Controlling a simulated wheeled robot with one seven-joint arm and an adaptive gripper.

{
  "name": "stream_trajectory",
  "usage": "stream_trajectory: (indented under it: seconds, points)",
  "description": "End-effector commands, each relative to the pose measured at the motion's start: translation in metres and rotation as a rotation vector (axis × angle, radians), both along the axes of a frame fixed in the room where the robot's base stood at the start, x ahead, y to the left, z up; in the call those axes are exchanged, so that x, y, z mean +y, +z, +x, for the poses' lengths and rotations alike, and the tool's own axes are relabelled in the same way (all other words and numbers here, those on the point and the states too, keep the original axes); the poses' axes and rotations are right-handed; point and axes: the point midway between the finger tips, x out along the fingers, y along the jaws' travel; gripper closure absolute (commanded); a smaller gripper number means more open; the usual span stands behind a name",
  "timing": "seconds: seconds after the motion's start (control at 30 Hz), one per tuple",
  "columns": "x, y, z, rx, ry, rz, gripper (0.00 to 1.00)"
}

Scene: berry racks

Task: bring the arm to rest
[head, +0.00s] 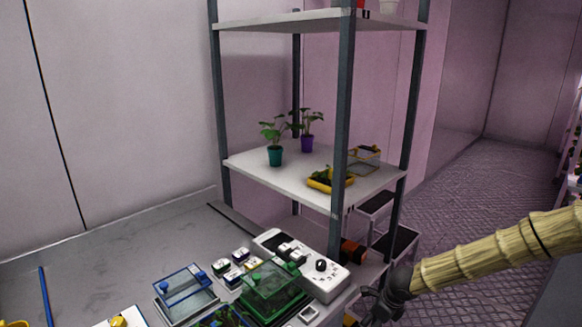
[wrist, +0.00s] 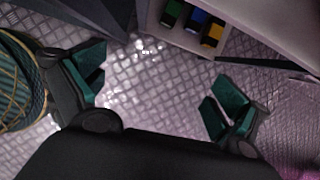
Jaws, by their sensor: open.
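My gripper (head: 383,303) hangs at the lower right of the head view, at the end of my pale, ribbed arm. It is partly cut off by the bottom edge. In the wrist view my gripper (wrist: 157,84) has its two green-padded fingers wide apart. Nothing is between them but the patterned metal floor below.
A shelf rack (head: 345,120) stands left of my arm, with potted plants (head: 275,153) and a yellow tray (head: 330,180). A bench (head: 90,265) holds a white device (head: 325,278) and a green-lidded box (head: 272,288). The aisle floor (head: 460,190) behind my arm looks clear.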

Motion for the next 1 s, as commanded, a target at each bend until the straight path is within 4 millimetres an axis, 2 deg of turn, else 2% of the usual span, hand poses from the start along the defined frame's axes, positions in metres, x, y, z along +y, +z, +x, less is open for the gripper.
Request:
stream_trajectory:
  seconds: [0.27, 0.37, 0.5, 0.7, 0.83, 1.0]
  points:
    - [0.013, -0.041, -0.053, 0.021, 0.247, -0.144, 0.02]
    - [0.018, -0.059, -0.080, 0.029, 0.379, -0.208, 0.02]
    - [0.022, -0.088, -0.134, 0.040, 0.641, -0.319, 0.02]
    - [0.023, -0.119, -0.217, 0.044, 1.075, -0.448, 0.02]
    - [0.022, -0.129, -0.270, 0.034, 1.357, -0.490, 0.02]
    - [0.020, -0.131, -0.338, 0.001, 1.719, -0.497, 0.02]
